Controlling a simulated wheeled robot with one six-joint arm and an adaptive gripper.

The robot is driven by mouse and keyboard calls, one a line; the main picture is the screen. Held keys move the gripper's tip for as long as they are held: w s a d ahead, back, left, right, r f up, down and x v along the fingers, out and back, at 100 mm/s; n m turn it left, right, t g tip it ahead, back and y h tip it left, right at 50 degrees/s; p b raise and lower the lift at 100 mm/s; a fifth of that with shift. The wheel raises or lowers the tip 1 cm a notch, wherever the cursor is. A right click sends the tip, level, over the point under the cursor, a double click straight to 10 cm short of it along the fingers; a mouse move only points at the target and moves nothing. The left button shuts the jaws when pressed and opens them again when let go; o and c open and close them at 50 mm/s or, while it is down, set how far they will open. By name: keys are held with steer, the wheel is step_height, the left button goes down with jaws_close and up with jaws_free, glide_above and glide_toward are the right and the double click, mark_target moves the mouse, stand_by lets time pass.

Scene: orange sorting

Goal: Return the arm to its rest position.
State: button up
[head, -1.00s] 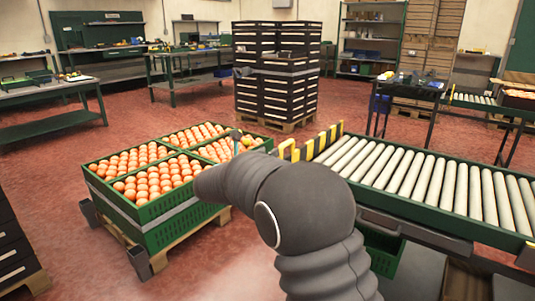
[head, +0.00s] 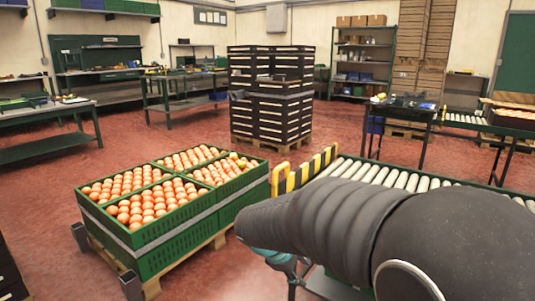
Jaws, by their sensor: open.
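My arm reaches in from the right edge of the head view, its dark grey sleeve lying across the lower right over the roller conveyor (head: 402,180). My gripper (head: 290,272) shows only in part below the sleeve's left end, as teal and dark pieces. It is open, and I see nothing held in it. It is right of the green crates (head: 172,238) full of oranges (head: 150,203) and apart from them.
The crates stand on a wooden pallet (head: 152,288) at the left. A stack of black crates (head: 270,110) stands behind. Workbenches (head: 45,145) line the left. Red floor between them is clear.

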steer(key=s+d+r+m+y, duration=0.2)
steer(key=s+m, duration=0.2)
steer(key=s, duration=0.3)
steer(key=s+d+r+m+t+y, duration=0.1)
steer(key=s+d+r+m+y, duration=0.1)
steer(key=s, duration=0.6)
steer(key=s+d+r+m+y, duration=0.1)
steer(key=s+d+r+m, duration=0.1)
steer(key=s+m, duration=0.4)
steer(key=shift+s+d+r+m+t+y, duration=0.4)
steer(key=shift+s+d, duration=0.45)
steer(key=shift+s, duration=0.05)
